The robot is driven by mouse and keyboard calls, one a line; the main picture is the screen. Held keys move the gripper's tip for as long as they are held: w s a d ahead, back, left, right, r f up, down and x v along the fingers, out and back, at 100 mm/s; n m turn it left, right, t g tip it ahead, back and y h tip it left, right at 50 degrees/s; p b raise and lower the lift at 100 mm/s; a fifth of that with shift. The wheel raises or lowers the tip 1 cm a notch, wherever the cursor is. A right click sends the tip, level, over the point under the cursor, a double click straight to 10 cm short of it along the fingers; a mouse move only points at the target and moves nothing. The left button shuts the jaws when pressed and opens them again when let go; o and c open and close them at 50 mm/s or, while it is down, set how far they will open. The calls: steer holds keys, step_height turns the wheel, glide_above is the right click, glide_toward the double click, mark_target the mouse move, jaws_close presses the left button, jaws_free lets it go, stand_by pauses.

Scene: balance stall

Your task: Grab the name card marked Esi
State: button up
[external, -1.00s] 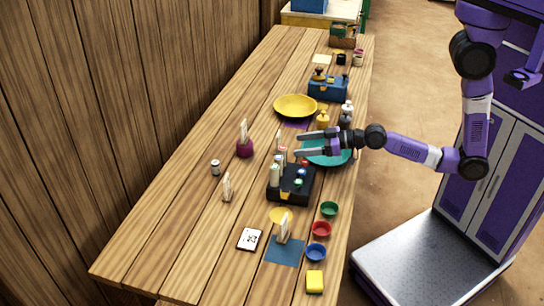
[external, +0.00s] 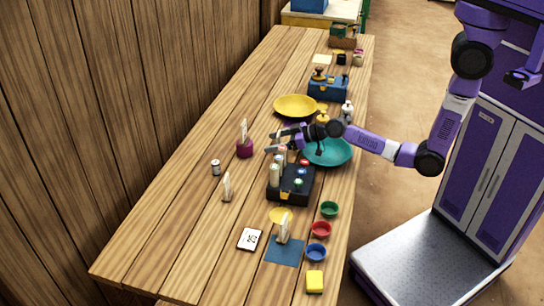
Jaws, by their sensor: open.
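Several upright cards stand on the table, and their lettering is too small to read, so I cannot tell which says Esi. One card (external: 243,130) stands in a maroon holder (external: 244,149). Another card (external: 227,185) stands in a small wooden stand to the front left. A third card (external: 284,227) stands near the blue mat (external: 285,254). My gripper (external: 270,142) is open, its fingers pointing left over the table, right of the maroon holder. A card seen there earlier is now mostly hidden by the fingers; I cannot tell whether it is between them.
A black caddy (external: 277,197) with bottles stands just in front of my gripper. A teal plate (external: 335,154) lies below my wrist, and a yellow bowl (external: 295,103) lies behind. Small bowls, including a red one (external: 321,229), line the front right. The table's left side is mostly clear.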

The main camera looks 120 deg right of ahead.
steer(key=shift+w+d+f, duration=0.3)
steer(key=shift+w+d, duration=0.05)
steer(key=shift+w, duration=0.1)
steer(key=c, duration=1.5)
steer(key=shift+o, duration=0.2)
steer(key=shift+r, duration=0.1)
